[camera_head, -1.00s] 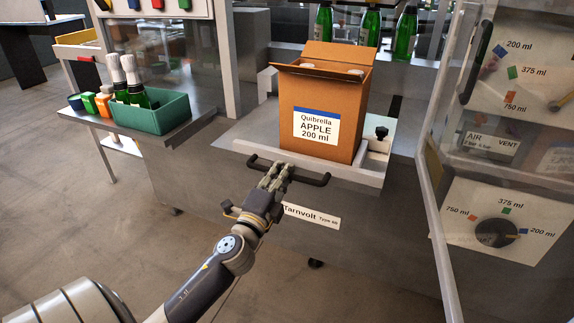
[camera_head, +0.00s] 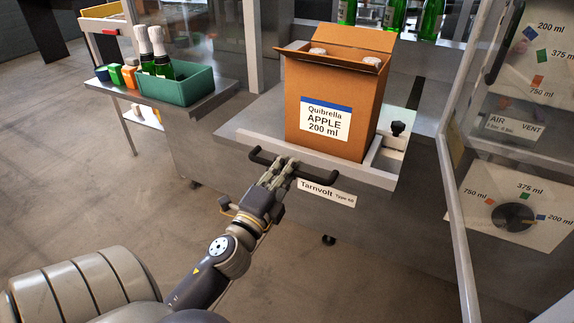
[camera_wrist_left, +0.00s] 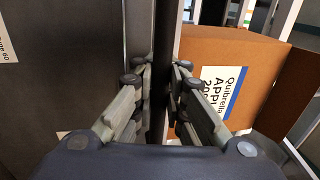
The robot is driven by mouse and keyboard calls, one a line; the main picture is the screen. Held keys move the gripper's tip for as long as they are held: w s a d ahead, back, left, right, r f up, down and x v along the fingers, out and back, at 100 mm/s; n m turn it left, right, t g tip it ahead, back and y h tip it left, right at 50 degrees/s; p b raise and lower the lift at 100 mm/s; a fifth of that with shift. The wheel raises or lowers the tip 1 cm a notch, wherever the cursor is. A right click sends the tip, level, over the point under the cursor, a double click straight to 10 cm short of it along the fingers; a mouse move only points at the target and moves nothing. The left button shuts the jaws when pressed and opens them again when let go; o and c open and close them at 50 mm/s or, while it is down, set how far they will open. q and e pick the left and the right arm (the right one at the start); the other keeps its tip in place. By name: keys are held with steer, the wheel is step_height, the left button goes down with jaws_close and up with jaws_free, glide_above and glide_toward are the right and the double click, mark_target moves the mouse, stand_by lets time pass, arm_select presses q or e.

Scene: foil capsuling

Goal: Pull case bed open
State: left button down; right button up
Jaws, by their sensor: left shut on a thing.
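The case bed (camera_head: 262,143) is a pale grey sliding tray on the front of the machine, standing partly out toward me. Its dark bar handle (camera_head: 327,179) runs across its front edge. A brown carton (camera_head: 355,115) labelled Quibrella Apple 200 ml stands upright on the bed with its top flaps open and bottle tops showing. My left gripper (camera_head: 284,169) is shut on the handle near its middle. In the left wrist view the dark handle bar (camera_wrist_left: 162,70) passes between the fingers, with the carton (camera_wrist_left: 275,75) to the right. My right gripper is not in view.
A green crate (camera_head: 190,90) with bottles stands on a side shelf at left, beside small coloured blocks (camera_head: 115,74). A clear panel and control panels (camera_head: 515,215) with a dial are at right. Green bottles (camera_head: 395,15) stand behind. The floor in front is open.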

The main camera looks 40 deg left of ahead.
arm_select(q)
steer(key=shift+f, duration=0.1)
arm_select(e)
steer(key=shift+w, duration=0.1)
arm_select(q)
steer(key=c, duration=1.9)
jaws_free()
steer(key=shift+w, duration=0.1)
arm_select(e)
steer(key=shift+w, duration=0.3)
arm_select(q)
steer(key=shift+s+d+f, duration=0.1)
steer(key=shift+s+f, duration=0.05)
steer(key=shift+s, duration=0.4)
steer(key=shift+v, duration=3.25)
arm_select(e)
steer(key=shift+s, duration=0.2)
